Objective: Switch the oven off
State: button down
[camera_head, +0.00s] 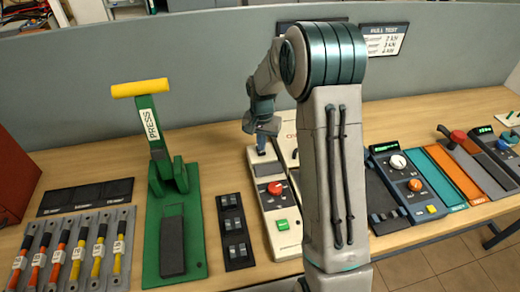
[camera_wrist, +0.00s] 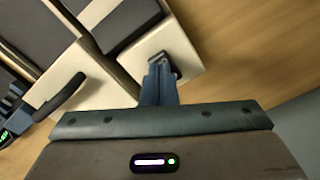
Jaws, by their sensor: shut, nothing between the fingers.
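The oven appears to be the cream unit at the middle of the bench, mostly behind my arm; I cannot read its label. Its narrow cream control panel (camera_head: 280,236) has a red knob (camera_head: 275,188), a green button (camera_head: 282,224) and a dark window. My gripper (camera_head: 261,146) points down at the panel's far end. In the wrist view its shut, empty fingertips (camera_wrist: 160,70) are at a small dark switch (camera_wrist: 165,62) on the cream panel. They look to be touching or just above it. The fingers partly hide the switch, so its position cannot be told.
A green press (camera_head: 173,235) with a yellow handle stands left, beside a dark block of switches (camera_head: 235,232). Several coloured rods lie in a grey rack (camera_head: 35,250) at far left. Units with knobs (camera_head: 414,185) stand right. A grey partition (camera_head: 190,60) runs behind.

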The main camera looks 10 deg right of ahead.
aim_at(262, 153)
jog(key=shift+r+p, duration=1.45)
jog(key=shift+r, duration=1.3)
jog(key=s+r+n+t+b, duration=0.1)
jog(key=s+r+n+t, duration=0.15)
jog(key=s+r, duration=1.05)
jog(key=s+n+t, duration=0.1)
jog(key=s+n, duration=0.2)
jog(key=s, duration=1.2)
jog(key=shift+r+b, duration=0.15)
jog(key=shift+b, duration=0.25)
jog(key=shift+a+n, duration=0.1)
jog(key=shift+n, duration=0.15)
